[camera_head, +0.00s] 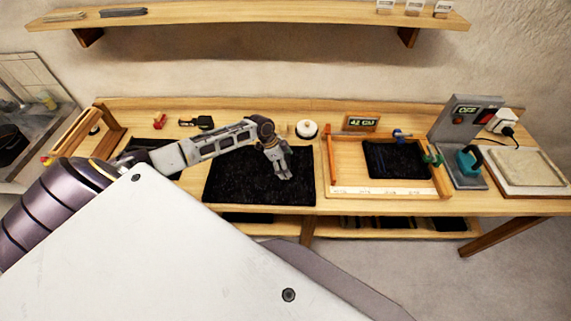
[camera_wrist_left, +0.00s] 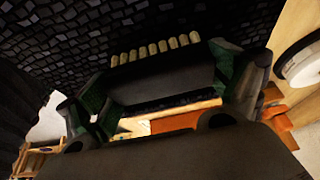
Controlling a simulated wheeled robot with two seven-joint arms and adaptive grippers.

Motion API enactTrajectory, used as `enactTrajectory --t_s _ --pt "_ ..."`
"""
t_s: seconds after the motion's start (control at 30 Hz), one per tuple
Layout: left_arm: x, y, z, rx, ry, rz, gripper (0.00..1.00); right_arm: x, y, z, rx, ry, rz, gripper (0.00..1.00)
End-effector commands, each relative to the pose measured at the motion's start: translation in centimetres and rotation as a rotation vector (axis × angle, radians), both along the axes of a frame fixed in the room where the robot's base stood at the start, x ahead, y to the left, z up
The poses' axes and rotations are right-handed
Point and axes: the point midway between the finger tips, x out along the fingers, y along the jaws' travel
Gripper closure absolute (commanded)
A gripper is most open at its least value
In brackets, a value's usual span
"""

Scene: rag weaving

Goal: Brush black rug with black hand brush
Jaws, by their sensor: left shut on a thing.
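The large black rug (camera_head: 235,187) lies flat on the wooden table, left of the middle frame. My left gripper (camera_head: 281,170) hangs over its right part, fingers pointing down. In the left wrist view the dark, textured rug (camera_wrist_left: 150,15) fills the top. There my left gripper (camera_wrist_left: 165,85) is shut on a dark block with a row of pale tufts, which looks like the black hand brush (camera_wrist_left: 158,88). I cannot tell whether the brush touches the rug. In the head view the brush is too dark to make out. My right gripper is not in view.
A white round object (camera_head: 307,129) stands just behind the rug. A wooden frame (camera_head: 326,165) with a smaller black piece (camera_head: 396,160) is to the right, near a grey machine (camera_head: 462,140). Small tools (camera_head: 197,122) lie behind the arm. A shelf (camera_head: 250,13) hangs above.

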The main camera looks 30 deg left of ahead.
Motion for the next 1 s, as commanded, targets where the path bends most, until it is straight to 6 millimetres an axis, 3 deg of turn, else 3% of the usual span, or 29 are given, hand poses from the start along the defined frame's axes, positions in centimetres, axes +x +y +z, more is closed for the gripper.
enactTrajectory --t_s 0.63,1.0 --pt "0.0 -0.2 0.0 -0.001 0.002 -0.001 0.34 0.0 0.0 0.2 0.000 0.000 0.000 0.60" --pt "1.2 -2.1 0.0 -0.001 0.000 -0.001 0.34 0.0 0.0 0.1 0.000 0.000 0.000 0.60"
